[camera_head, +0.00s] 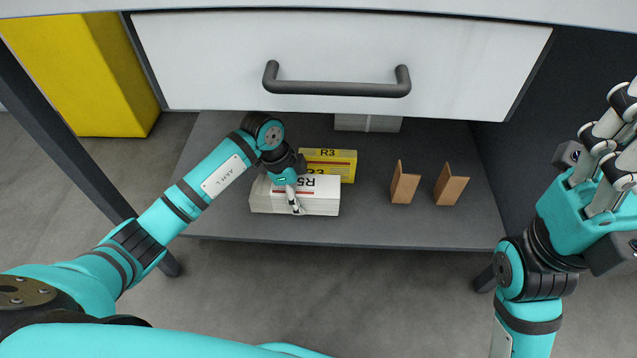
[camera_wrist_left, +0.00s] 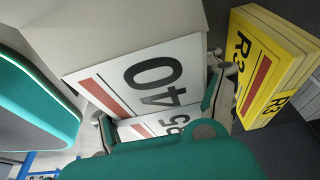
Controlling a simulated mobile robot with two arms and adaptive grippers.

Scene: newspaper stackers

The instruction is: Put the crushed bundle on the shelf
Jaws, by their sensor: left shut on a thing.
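A white bundle (camera_head: 265,202) with a red stripe and a label starting "R5" lies flat at the front left of the low shelf (camera_head: 375,228). In the left wrist view the white printed top (camera_wrist_left: 140,80) lies between the fingers (camera_wrist_left: 158,105). I cannot make out any crushing on it. My right gripper (camera_head: 612,140) is raised at the right edge, apart from the shelf; how far its fingers are closed is unclear.
A yellow bundle (camera_head: 338,160) marked R3 sits right behind the white one. A pale bundle (camera_head: 367,123) lies at the back. A white drawer (camera_head: 340,50) with a dark handle overhangs the shelf.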

